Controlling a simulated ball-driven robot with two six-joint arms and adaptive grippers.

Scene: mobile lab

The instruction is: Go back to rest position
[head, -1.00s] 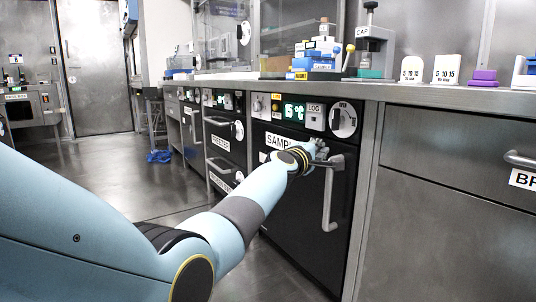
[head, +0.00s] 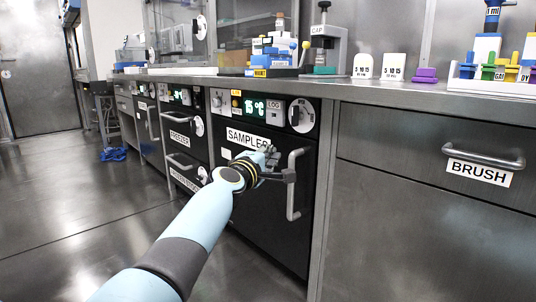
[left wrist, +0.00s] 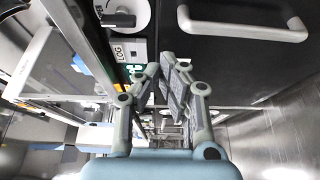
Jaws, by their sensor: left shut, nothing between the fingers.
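My left arm reaches in from the bottom of the head view. Its left gripper (head: 272,160) is in front of the black cabinet door labelled SAMPLES (head: 268,205), near the top of the door's grey vertical handle (head: 293,185). In the left wrist view the left gripper (left wrist: 172,85) has its fingers close together with nothing between them. The handle (left wrist: 243,28) shows there apart from the fingers, toward the top. The door looks closed. My right gripper is not in view.
A steel counter (head: 380,87) runs above the cabinets, with a CAP device (head: 325,48), white blocks and a tube rack (head: 495,75) on it. A BRUSH drawer (head: 480,165) is at right, a FREEZER cabinet (head: 180,140) at left. A blue item (head: 113,154) lies on the otherwise open floor (head: 80,210) at left.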

